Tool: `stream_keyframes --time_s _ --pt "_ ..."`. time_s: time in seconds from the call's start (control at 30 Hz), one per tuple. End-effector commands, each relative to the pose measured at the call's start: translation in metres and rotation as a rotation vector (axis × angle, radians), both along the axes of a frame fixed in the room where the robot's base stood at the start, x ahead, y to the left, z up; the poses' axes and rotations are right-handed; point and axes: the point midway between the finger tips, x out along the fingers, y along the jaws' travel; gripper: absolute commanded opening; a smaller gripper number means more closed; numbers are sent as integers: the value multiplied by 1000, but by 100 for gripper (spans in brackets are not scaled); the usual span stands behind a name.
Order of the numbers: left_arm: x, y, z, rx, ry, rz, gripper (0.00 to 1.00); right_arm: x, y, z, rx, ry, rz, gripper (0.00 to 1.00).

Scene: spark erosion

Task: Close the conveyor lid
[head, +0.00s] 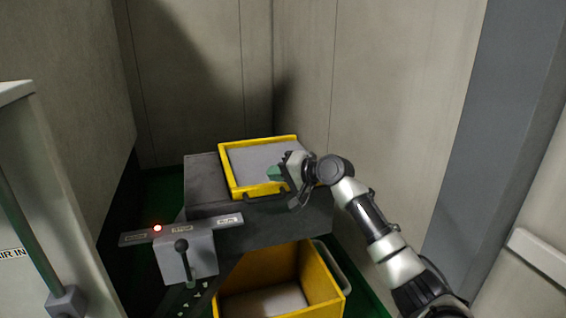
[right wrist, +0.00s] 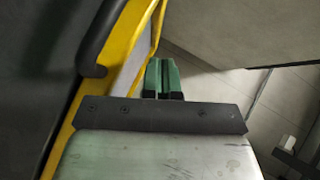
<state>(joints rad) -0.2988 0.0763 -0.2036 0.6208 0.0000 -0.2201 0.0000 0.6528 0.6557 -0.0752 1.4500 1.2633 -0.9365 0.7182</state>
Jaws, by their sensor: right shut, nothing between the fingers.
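The conveyor lid (head: 225,170) looks like a yellow-framed panel with a grey middle, on top of a dark grey housing (head: 203,185). Its upper edge shows above the back of the housing; I cannot tell its exact tilt. A dark handle (head: 250,198) is at its near edge; a dark curved bar, likely this handle, shows at upper left in the right wrist view (right wrist: 92,50). My right gripper (head: 274,173) is over the lid's right side in the head view. Its green fingers (right wrist: 162,77) are together and empty, near the yellow frame (right wrist: 128,45). My left gripper is not in view.
A yellow bin (head: 330,283) stands below the housing's front. A lever box (head: 200,255) and a labelled bar with a red light (head: 157,228) are at the left front. Walls close in behind and to the right. A white cabinet (head: 25,150) stands at the left.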

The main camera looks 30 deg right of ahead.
Motion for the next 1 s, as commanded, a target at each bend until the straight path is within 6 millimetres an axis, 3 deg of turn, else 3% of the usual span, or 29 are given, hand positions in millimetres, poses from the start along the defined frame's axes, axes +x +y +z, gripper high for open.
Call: stream_keyframes --time_s 0.1,0.4,1.0 --pt "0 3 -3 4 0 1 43 1 4 -12 1 1 1 0" --pt "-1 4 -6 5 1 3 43 2 6 -22 1 0 0 0" --pt "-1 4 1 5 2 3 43 3 8 -16 1 0 0 0"
